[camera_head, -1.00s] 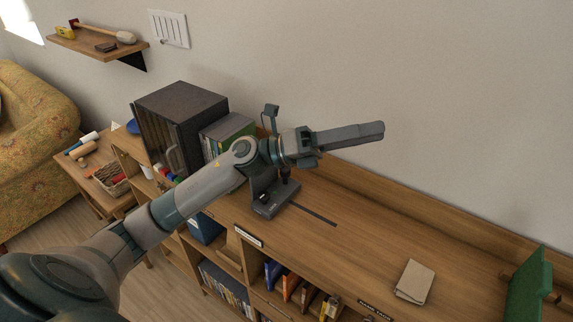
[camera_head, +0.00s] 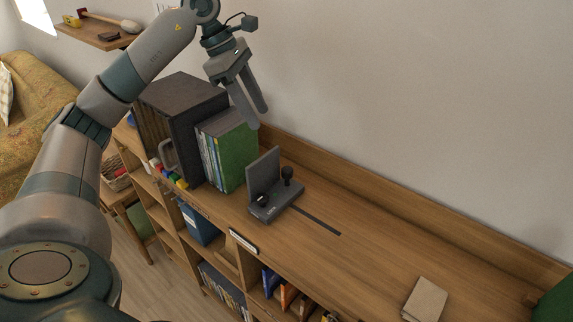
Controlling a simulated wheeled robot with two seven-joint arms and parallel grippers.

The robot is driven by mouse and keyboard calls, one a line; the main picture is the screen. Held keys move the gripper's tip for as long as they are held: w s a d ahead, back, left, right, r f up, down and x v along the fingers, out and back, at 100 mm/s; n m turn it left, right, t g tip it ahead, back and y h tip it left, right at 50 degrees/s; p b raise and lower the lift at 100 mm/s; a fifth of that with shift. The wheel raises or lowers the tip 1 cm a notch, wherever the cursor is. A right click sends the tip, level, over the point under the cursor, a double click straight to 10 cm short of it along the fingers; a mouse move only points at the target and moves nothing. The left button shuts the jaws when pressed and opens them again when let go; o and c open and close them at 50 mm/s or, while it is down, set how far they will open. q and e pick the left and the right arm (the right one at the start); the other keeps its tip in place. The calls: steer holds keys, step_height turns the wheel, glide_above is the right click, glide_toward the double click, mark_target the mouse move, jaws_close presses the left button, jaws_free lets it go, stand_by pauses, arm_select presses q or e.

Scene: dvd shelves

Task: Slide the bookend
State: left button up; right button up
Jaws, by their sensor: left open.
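The dark grey bookend (camera_head: 264,172) stands on the wooden shelf top, with an upright plate, a flat base and a black knob (camera_head: 287,173). A dark slot (camera_head: 317,221) runs from its base toward the right. A row of DVD cases (camera_head: 231,152), the nearest one green, stands upright to its left with a gap between. My left gripper (camera_head: 256,115) points down above and behind the bookend, near the green case, apart from the bookend. Its two fingers are spread and empty. My right gripper is not in view.
A large dark box (camera_head: 182,110) stands left of the cases. A folded cloth or pad (camera_head: 426,299) lies at the right front, and a green object (camera_head: 555,303) is at the right edge. The shelf top right of the bookend is mostly clear. A wall ledge (camera_head: 100,37) holds tools.

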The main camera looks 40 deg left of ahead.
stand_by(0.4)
arm_select(q)
steer(key=p, duration=0.5)
glide_toward(286, 169)
steer(key=x, duration=0.7)
steer(key=shift+d+f, duration=0.1)
steer(key=shift+w+d+f+p, duration=0.15)
steer(key=shift+f+p, duration=0.15)
steer(key=shift+f, duration=0.35)
